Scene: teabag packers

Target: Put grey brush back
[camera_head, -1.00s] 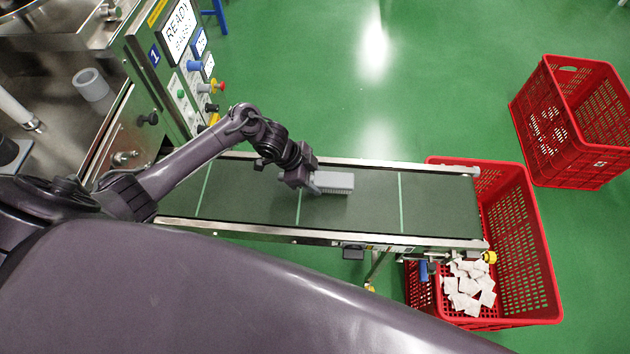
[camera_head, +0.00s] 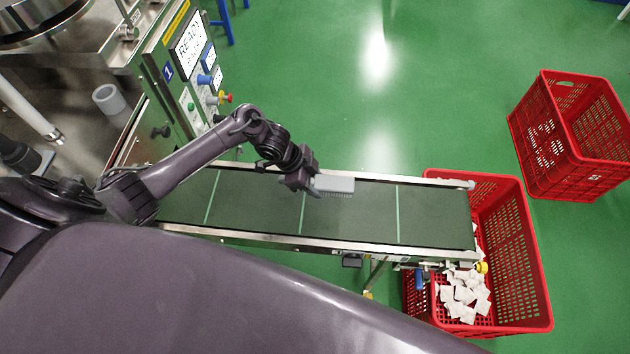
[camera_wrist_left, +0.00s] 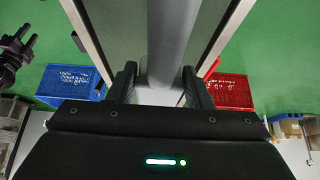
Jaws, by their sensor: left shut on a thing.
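The grey brush (camera_head: 334,184) is a light grey block with bristles along its lower edge. It shows in the head view over the dark green conveyor belt (camera_head: 365,212), near the belt's far rail. My left gripper (camera_head: 311,181) is shut on the brush at its left end. In the left wrist view, the brush (camera_wrist_left: 168,50) runs up from between the two dark fingers of my left gripper (camera_wrist_left: 160,88). The fingers hide part of the brush. My right gripper does not show.
A red crate (camera_head: 527,260) stands under the belt's right end with several white teabags (camera_head: 462,298) in it. Another red crate (camera_head: 575,150) stands on the green floor at right. A control panel (camera_head: 195,65) with buttons stands behind my left arm. The wrist view shows a blue crate (camera_wrist_left: 70,82).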

